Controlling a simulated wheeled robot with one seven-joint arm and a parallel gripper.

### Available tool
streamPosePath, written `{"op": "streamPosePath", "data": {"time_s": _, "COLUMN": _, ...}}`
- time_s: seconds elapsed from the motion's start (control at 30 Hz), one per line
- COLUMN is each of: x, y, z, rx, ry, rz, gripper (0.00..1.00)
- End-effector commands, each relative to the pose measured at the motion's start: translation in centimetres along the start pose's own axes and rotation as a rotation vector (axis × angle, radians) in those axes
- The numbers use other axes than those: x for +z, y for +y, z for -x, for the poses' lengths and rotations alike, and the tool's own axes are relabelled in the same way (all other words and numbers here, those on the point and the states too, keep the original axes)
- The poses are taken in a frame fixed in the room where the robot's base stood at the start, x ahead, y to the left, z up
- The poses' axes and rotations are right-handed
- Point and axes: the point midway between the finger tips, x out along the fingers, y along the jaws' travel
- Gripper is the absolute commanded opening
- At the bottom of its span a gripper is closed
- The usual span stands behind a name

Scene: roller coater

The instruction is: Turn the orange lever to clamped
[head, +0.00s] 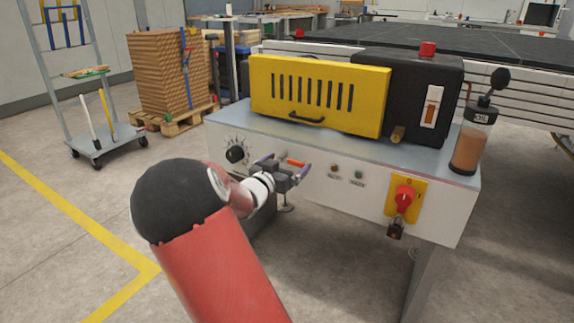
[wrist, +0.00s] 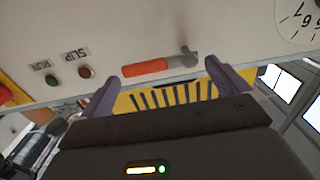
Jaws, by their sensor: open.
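The orange lever (head: 297,163) is on the white front panel of the machine, just beyond my gripper in the head view. In the wrist view the lever (wrist: 147,67) lies nearly level, with its grey pivot (wrist: 188,57) at its right end. My gripper (head: 285,167) is open in front of the panel. In the wrist view its purple fingers stand wide apart, one toward each end of the lever, and the gripper (wrist: 162,74) holds nothing. Whether a finger touches the lever or panel I cannot tell.
A dial (head: 236,154) is left of my gripper. Two small indicators (head: 346,173) and a red rotary switch (head: 404,198) with a padlock are to the right. A yellow guard (head: 318,95) and an oil bottle (head: 472,140) stand on top. Open floor lies at left.

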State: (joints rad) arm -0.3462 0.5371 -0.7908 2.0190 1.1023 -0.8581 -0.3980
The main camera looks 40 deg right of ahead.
Motion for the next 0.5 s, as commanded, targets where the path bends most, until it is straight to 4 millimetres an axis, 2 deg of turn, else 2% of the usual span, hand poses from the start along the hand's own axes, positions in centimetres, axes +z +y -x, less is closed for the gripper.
{"op": "streamPosePath", "data": {"time_s": 0.33, "x": -0.02, "y": 0.02, "z": -0.58, "rx": 0.0, "ry": -0.001, "rz": 0.0, "gripper": 1.0}}
{"op": "streamPosePath", "data": {"time_s": 0.5, "x": -0.02, "y": 0.02, "z": -0.57, "rx": 0.0, "ry": -0.001, "rz": 0.0, "gripper": 0.78}}
